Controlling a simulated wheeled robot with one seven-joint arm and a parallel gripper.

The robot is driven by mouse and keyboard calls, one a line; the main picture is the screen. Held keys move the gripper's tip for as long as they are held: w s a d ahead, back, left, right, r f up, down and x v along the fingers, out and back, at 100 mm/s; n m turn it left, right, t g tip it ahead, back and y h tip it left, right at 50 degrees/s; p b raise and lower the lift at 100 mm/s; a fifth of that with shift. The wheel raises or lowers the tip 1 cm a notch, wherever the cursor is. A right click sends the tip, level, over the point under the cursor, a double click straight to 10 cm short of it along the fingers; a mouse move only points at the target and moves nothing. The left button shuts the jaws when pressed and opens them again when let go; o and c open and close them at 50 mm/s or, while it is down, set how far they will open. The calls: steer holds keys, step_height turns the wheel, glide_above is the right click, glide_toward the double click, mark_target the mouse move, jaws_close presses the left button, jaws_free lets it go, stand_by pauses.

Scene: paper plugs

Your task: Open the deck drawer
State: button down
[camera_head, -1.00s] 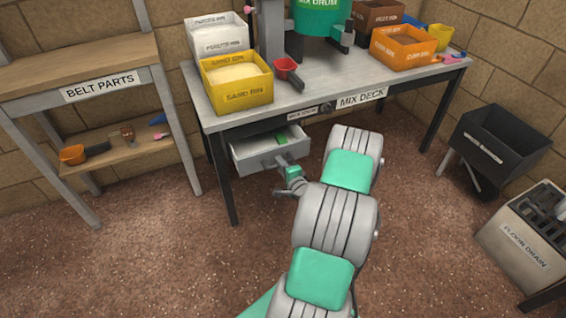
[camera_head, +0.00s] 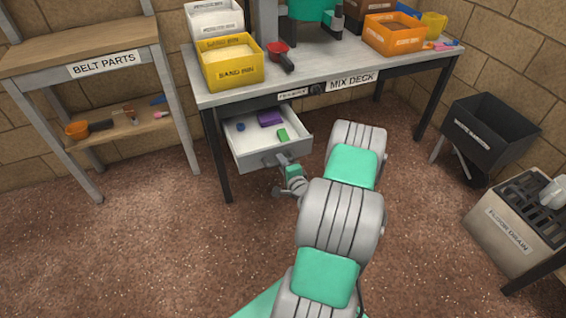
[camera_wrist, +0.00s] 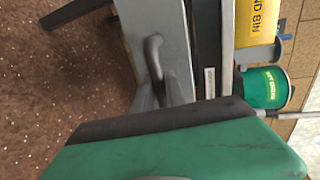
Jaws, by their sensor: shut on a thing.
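The deck drawer (camera_head: 246,157) is pulled well out from under the left part of the mix deck table (camera_head: 330,63). A green block, a purple block and a small blue thing lie inside it. My gripper (camera_head: 284,166) is at the drawer's front, shut on its handle. The fingertips' contact on the handle is partly hidden.
A yellow sand bin (camera_head: 230,62), a red scoop (camera_head: 279,54) and an orange bin (camera_head: 394,35) stand on the table. The belt parts shelf (camera_head: 85,60) is at left. The floor before the drawer is clear.

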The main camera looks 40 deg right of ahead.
steer(key=c, duration=1.4)
jaws_free()
steer(key=shift+o, duration=0.2)
steer(key=p+v, duration=0.1)
steer(key=v, duration=0.6)
steer(key=shift+s+a, duration=0.2)
steer(key=shift+s, duration=0.15)
steer(key=shift+w+r, duration=0.1)
steer(key=shift+r, duration=0.05)
